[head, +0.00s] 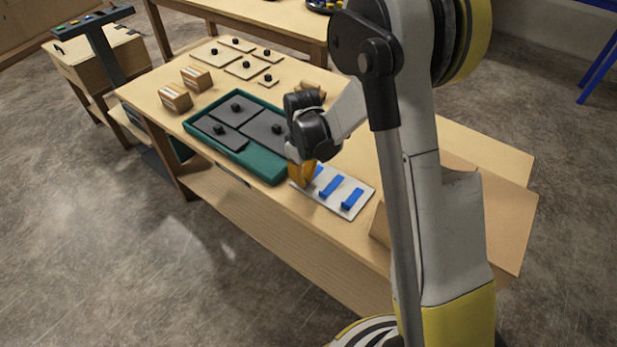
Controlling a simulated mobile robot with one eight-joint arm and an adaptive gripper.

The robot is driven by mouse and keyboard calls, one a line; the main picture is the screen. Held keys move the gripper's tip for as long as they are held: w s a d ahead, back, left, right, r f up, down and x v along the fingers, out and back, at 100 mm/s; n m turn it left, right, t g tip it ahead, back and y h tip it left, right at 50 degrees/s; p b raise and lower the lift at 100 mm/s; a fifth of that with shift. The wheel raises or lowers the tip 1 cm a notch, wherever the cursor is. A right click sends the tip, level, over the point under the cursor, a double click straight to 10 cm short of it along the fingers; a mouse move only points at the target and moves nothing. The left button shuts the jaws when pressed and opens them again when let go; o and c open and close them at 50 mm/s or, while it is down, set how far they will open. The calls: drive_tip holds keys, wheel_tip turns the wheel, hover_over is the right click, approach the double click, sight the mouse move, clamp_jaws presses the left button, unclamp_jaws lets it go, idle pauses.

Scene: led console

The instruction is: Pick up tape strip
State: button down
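Blue tape strips lie on a light grey card (330,205) near the front edge of the wooden table. The middle strip (332,186) and the right strip (352,199) show clearly, each with a bent or raised end. A third strip (319,171) at the left is partly hidden by my gripper. My gripper (301,176) points down with its orange fingers over the left end of the card, beside the left strip. The fingers overlap in this view, so their opening and any contact with the strip cannot be made out.
A green tray (262,169) with dark grey knobbed panels lies just left of my gripper. Wooden blocks (175,97) and thin knobbed boards (245,68) lie further back. A brown box (461,178) stands at the right, partly behind my arm. A console (92,21) stands at far left.

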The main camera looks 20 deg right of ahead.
drive_tip(key=shift+r+p, duration=0.3)
drive_tip(key=shift+r, duration=0.25)
drive_tip(key=r+p, duration=0.1)
drive_tip(key=r, duration=0.1)
drive_tip(key=d+r+p, duration=0.1)
drive_tip(key=r, duration=0.1)
drive_tip(key=shift+s, duration=0.2)
drive_tip(key=s+d+r+p, duration=0.4)
drive_tip(key=d+r+p, duration=0.2)
drive_tip(key=d+r, duration=0.3)
drive_tip(key=shift+s+d+r, duration=0.25)
drive_tip(key=shift+s+r, duration=0.1)
drive_tip(key=shift+r, duration=0.15)
